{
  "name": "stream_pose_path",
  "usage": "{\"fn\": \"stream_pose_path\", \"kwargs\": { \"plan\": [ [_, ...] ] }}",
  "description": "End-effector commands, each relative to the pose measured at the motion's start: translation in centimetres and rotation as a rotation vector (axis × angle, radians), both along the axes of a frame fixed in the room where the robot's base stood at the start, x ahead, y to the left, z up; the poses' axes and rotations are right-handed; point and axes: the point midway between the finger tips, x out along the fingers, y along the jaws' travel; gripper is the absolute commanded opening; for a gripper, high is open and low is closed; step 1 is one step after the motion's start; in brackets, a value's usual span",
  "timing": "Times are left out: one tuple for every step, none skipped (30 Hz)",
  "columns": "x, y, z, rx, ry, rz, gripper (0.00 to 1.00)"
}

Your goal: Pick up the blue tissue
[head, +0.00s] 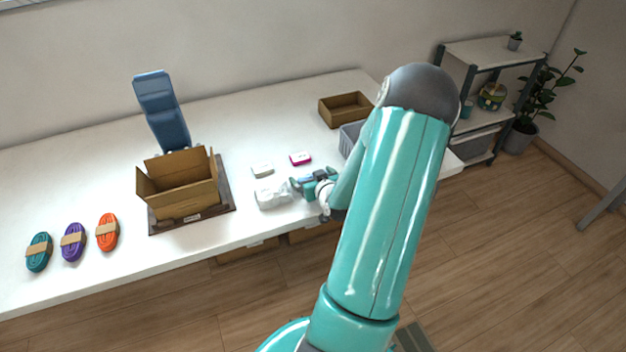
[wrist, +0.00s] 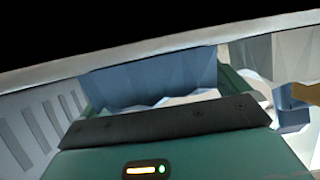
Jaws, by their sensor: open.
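A blue, sheet-like piece with a jagged lower edge, which looks like the blue tissue (wrist: 155,78), shows in the wrist view between the two green fingers of my gripper (wrist: 160,92). Whether the fingers touch it is unclear. In the head view my gripper (head: 303,186) is low over the white table, with its jaws open. A crumpled whitish wad (head: 272,195) lies just left of it. I cannot make out the blue tissue clearly in the head view; my gripper may hide it.
A white block (head: 262,170) and a pink-and-white box (head: 300,158) lie behind my gripper. A grey slotted bin (head: 350,138) and a brown tray (head: 345,108) are to the right. An open cardboard box (head: 185,200) and several cord bundles (head: 73,242) are left.

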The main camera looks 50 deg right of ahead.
Motion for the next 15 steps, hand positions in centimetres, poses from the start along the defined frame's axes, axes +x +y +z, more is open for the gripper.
{"fn": "stream_pose_path", "kwargs": {
  "plan": [
    [-0.10,-0.03,-0.01,0.000,0.000,-0.001,1.00],
    [-0.13,-0.03,-0.02,-0.001,0.000,-0.002,1.00],
    [-0.14,-0.02,-0.01,0.000,0.000,-0.001,1.00],
    [-0.15,-0.01,-0.01,0.000,0.000,-0.001,1.00],
    [-0.15,0.00,-0.01,0.000,0.000,-0.001,0.98],
    [-0.15,0.01,-0.01,0.000,0.000,-0.001,0.90],
    [-0.16,0.00,-0.01,0.000,0.000,-0.001,0.84],
    [-0.16,0.01,-0.01,0.000,0.000,-0.001,0.78],
    [-0.16,0.00,-0.01,0.000,0.000,-0.001,0.71],
    [-0.15,0.00,0.00,0.000,0.000,-0.001,0.69],
    [-0.14,-0.01,0.00,0.000,0.000,-0.001,0.69],
    [-0.13,-0.01,0.00,0.000,0.000,-0.001,0.69],
    [-0.12,-0.01,0.00,0.000,0.000,-0.001,0.69],
    [-0.10,-0.01,0.00,0.000,0.000,-0.001,0.69],
    [-0.08,-0.01,0.00,0.000,0.000,-0.001,0.69]
  ]
}}
